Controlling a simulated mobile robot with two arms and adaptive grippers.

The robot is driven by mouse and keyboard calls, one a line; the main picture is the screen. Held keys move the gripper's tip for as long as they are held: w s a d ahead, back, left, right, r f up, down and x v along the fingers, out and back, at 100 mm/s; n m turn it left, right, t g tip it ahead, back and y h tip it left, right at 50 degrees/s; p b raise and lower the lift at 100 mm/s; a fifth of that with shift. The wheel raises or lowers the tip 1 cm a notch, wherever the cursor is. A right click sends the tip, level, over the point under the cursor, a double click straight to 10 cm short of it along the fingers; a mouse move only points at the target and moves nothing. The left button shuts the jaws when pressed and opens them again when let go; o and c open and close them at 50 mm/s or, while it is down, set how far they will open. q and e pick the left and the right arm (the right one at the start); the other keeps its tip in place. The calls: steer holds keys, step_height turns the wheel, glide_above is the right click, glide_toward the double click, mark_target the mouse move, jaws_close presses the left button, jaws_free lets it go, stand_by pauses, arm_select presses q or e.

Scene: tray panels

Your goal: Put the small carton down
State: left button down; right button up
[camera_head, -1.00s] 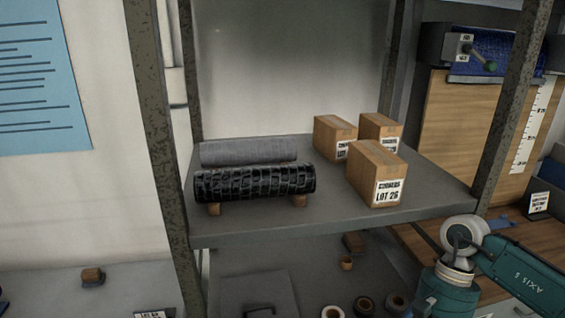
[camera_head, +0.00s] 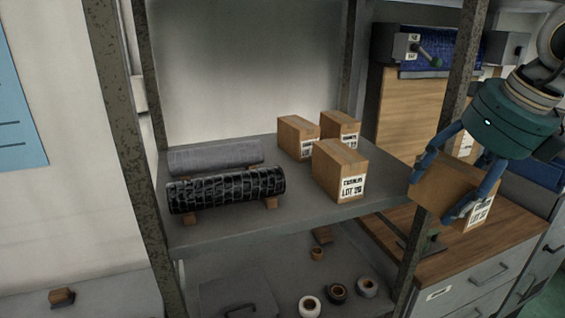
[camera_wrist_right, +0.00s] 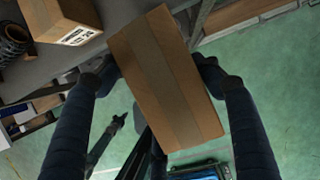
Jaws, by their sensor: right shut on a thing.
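My right gripper (camera_head: 447,180) is shut on a small brown carton (camera_head: 440,190) with a white label. It holds the carton in the air at the right front of the shelf, in front of the right post. In the right wrist view the carton (camera_wrist_right: 165,80) sits between both fingers, its taped face toward the camera. The shelf board (camera_head: 300,212) is grey; in the head view the carton overlaps its right front corner. My left gripper is not in view.
Several things stand on the shelf: three cartons, the nearest (camera_head: 332,172) labelled LOT 26, a black textured roll (camera_head: 228,189) on wooden blocks and a grey roll (camera_head: 215,156). The front middle of the board is bare. A rusty post (camera_head: 458,85) rises at the right. Tape rolls (camera_head: 310,306) lie below.

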steer(key=shift+d+r+m, duration=0.15)
steer(key=shift+r+m, duration=0.25)
steer(key=shift+r, duration=0.15)
steer(key=shift+w, duration=0.35)
steer(key=w+a+p, duration=0.2)
steer(key=w+p, duration=0.1)
steer(key=w, duration=0.2)
steer(key=w+a+p, duration=0.2)
steer(key=w+p, duration=0.1)
steer(key=w, duration=0.2)
steer(key=w+a+p, duration=0.2)
steer(key=w+p, duration=0.1)
steer(key=w, duration=0.2)
steer(key=shift+w, duration=0.4)
steer(key=f+p, duration=0.1)
steer(key=f, duration=0.1)
steer(key=p, duration=0.1)
steer(key=shift+w+f+p, duration=0.25)
steer(key=shift+f+p, duration=0.1)
steer(key=shift+f, duration=0.5)
